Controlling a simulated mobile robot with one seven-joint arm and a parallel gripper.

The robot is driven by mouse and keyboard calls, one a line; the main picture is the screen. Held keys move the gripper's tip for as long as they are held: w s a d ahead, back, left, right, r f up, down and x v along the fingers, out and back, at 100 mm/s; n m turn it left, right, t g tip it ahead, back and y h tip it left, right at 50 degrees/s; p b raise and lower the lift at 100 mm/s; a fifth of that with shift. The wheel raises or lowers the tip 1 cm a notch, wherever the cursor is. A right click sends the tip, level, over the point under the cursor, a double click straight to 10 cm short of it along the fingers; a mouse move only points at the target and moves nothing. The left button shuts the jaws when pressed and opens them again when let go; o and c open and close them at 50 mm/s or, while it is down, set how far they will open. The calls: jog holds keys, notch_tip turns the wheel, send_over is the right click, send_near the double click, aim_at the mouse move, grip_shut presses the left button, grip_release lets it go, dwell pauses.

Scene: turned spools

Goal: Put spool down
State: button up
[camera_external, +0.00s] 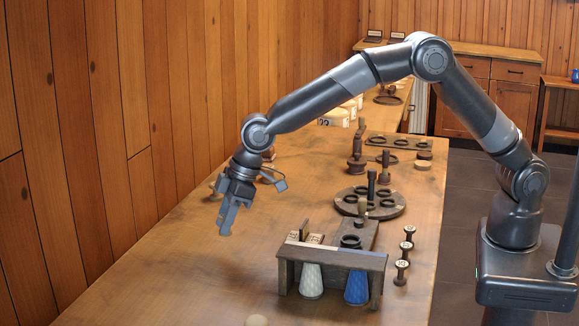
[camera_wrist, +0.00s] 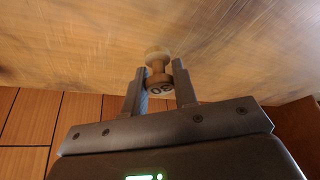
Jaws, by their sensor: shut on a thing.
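My gripper (camera_external: 227,218) is low over the left part of the wooden table, fingers pointing down. In the wrist view my gripper (camera_wrist: 160,88) is shut on a pale turned wooden spool (camera_wrist: 158,54), with a finger on either side of it. The spool has dark marks like digits on its near face, and its wide far end lies against the table's grain. I cannot tell whether it touches the table. In the external view the fingers hide the spool.
The table (camera_external: 180,270) is bare around my gripper. A dark rack (camera_external: 331,256) with white and blue pieces stands to the right. A round holed holder (camera_external: 401,208) stands behind. A plank wall (camera_external: 80,130) borders the left.

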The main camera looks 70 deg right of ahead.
aim_at(224, 257)
jog(key=shift+a+f, duration=0.5)
jog(key=shift+a, duration=0.3)
jog(key=shift+f, duration=2)
jog(key=shift+f, duration=0.1)
jog(key=o, duration=0.9)
jog(key=shift+o, duration=0.2)
